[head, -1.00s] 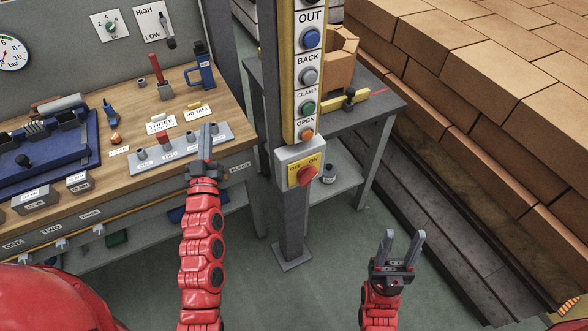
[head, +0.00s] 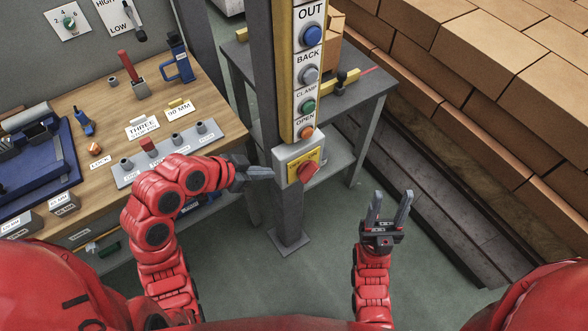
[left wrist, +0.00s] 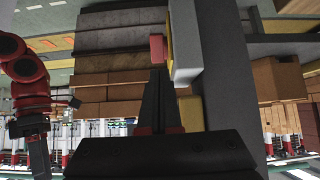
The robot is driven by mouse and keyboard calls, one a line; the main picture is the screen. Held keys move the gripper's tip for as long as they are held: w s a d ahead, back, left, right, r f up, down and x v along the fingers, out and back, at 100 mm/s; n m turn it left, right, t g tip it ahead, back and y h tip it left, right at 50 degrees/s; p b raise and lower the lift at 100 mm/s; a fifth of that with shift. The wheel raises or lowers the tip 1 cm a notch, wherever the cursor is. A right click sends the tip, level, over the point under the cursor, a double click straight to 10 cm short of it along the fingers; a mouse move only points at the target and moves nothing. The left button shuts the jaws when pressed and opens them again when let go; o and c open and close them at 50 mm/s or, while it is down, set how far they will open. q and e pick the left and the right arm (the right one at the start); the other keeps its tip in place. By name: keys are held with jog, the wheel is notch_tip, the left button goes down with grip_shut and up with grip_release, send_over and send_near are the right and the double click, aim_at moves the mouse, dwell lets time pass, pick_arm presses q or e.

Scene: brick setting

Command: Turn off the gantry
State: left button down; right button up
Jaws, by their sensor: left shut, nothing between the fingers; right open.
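The gantry switch is a red rotary knob (head: 308,172) on a yellow OFF/ON plate (head: 296,161), on a grey box (head: 281,156) low on the control post. The knob's pointing is too small to read surely. My left gripper (head: 272,173) is shut and empty, its tips just left of the box; whether they touch it I cannot tell. In the left wrist view the shut fingers (left wrist: 158,72) point toward the red knob (left wrist: 156,48), which juts left from the pale box (left wrist: 184,45). My right gripper (head: 391,192) is open and empty, right of and below the box.
Above the switch are the OUT, BACK, CLAMP and OPEN buttons (head: 310,75). A wooden bench (head: 98,175) with tools and a grey peg strip (head: 208,145) stands left. A grey table (head: 357,118) stands behind the post, and brick stacks (head: 480,60) fill the right. Floor in front is clear.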

pick_arm(q)
jog(key=shift+s+f, duration=0.15)
jog(key=shift+s, duration=0.3)
